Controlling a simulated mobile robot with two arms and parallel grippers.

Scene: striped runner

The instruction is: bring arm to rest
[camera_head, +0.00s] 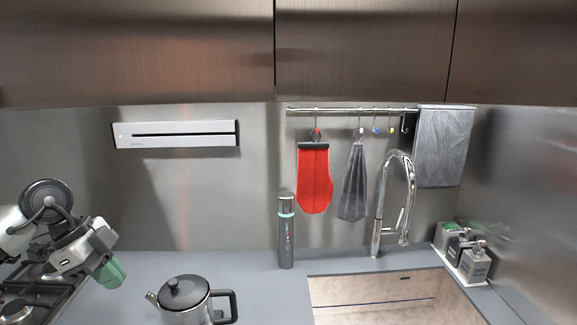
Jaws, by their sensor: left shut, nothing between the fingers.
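My left arm comes in from the left edge. Its gripper (112,272), with green fingertips, is above the counter near the stove, pointing down and to the right. The fingers are together with nothing between them. It is apart from the kettle to its right. My right gripper is not in view.
A steel kettle (186,301) stands on the grey counter (252,287), near the stove (22,300). A grey bottle (286,235) stands by the wall. The sink (385,297) and tall faucet (396,200) are at right. A red mitt (314,180) hangs from the rail (345,110).

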